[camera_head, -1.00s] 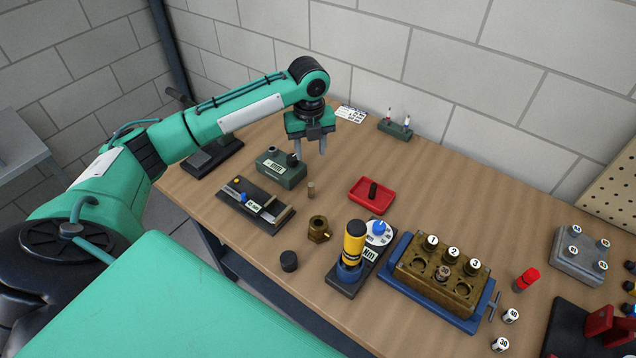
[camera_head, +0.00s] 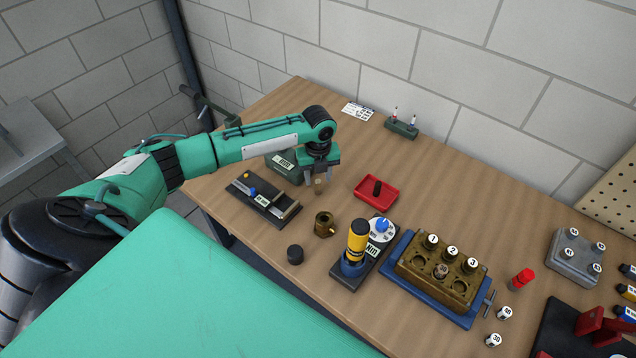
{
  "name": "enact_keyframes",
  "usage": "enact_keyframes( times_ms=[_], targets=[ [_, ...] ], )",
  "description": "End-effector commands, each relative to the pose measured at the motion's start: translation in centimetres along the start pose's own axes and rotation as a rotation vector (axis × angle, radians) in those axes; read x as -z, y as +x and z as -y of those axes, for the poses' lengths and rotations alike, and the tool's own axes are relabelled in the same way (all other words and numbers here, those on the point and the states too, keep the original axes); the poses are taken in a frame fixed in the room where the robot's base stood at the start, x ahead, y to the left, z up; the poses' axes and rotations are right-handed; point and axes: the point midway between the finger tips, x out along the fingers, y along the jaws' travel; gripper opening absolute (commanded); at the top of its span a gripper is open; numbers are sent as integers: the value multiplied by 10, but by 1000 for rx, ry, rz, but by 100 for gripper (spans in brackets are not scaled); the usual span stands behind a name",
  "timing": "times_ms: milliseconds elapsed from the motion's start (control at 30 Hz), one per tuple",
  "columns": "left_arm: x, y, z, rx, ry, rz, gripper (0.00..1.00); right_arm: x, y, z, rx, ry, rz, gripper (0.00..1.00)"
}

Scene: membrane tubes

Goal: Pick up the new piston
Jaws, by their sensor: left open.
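A small tan cylinder (camera_head: 319,187), which looks like the new piston, stands upright on the wooden table. My left gripper (camera_head: 320,178) is open and pointing down, with its fingers around or just over the cylinder. The fingers partly cover it, and I cannot tell whether they touch it. A dark cylinder (camera_head: 377,187) stands in a red tray (camera_head: 362,202) to the right. My right gripper is not in view.
A dark green block (camera_head: 278,171) is close behind and left of the gripper. A black slide gauge (camera_head: 251,201) lies to the left, a brass nut-like part (camera_head: 325,224) in front. A brass block (camera_head: 411,279) with numbered plugs sits at right.

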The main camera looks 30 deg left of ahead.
Motion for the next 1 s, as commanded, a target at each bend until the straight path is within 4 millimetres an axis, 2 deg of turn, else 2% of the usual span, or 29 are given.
enact_keyframes(
  times_ms=[133,367,500,600,1000],
  targets=[
    [0,11,0,0,0,0,43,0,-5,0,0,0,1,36],
    [0,13,0,0,1,1,43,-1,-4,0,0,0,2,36],
    [0,13,0,0,0,1,16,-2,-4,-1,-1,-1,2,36],
    [0,13,0,0,0,1,0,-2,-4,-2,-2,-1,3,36],
    [-1,7,0,2,0,2,0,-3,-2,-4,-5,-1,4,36]
  ],
)
